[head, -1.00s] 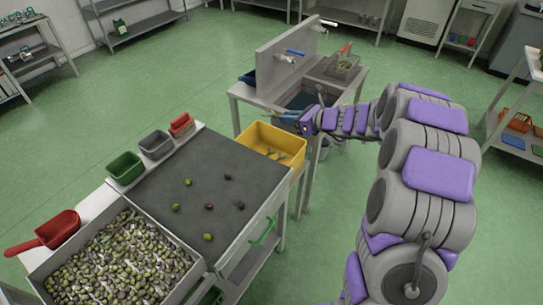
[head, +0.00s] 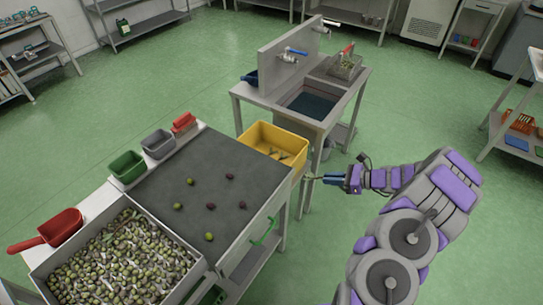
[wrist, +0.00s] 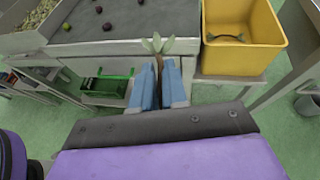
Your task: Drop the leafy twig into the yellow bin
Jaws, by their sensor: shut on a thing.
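The yellow bin (head: 257,135) stands at the far right corner of the sorting table, with some leafy bits inside. It also shows at upper right in the wrist view (wrist: 235,62). My gripper (head: 318,179) is to the right of the bin, apart from it. In the wrist view its blue fingers (wrist: 160,68) are shut on the leafy twig (wrist: 157,45), whose pale green leaves stick out past the fingertips. The twig is left of the bin in that view, in front of the table edge. Its stem is mostly hidden between the fingers.
The sorting table (head: 185,225) has a dark mat with several loose olives and an olive-filled tray (head: 40,268). Green (head: 127,167) and grey (head: 158,144) bins line its far edge. A sink unit (head: 243,106) stands behind the yellow bin. Green floor is clear at right.

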